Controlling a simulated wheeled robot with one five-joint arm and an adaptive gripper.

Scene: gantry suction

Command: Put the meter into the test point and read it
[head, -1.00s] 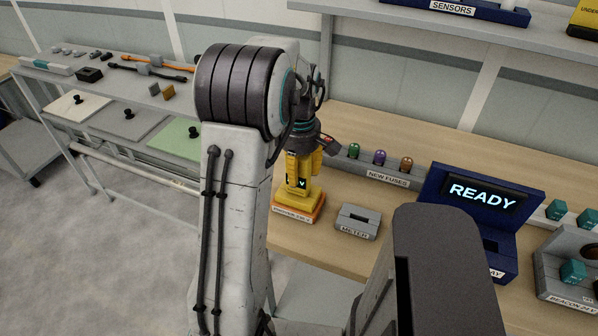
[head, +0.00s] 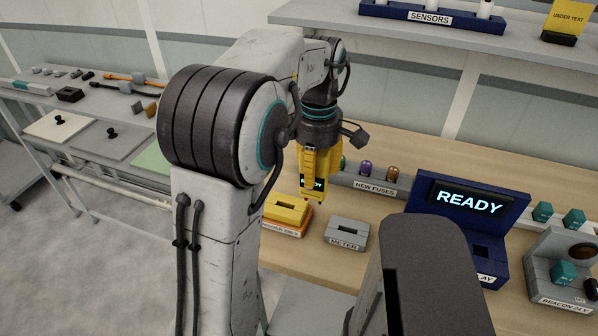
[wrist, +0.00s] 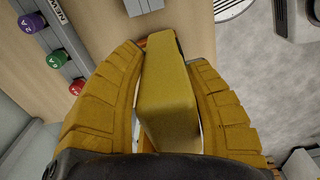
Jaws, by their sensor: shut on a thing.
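The yellow meter (head: 313,188) hangs upright from my gripper (head: 320,158), with a small lit display too small to read. In the wrist view my gripper (wrist: 165,75) has both fingers closed around the yellow meter (wrist: 170,112). The test point (head: 287,209) is a yellow slotted block on an orange-edged base, its label partly hidden by my arm. The meter's lower end is above and slightly right of this block, apart from it. The grey holder labelled METER (head: 347,234) stands to the right with its slot empty.
A NEW FUSES rack (head: 376,187) stands behind. A blue READY display unit (head: 470,203) and a BEACON 24V unit (head: 565,270) stand to the right. A shelf with a SENSORS rack (head: 430,17) runs above the bench.

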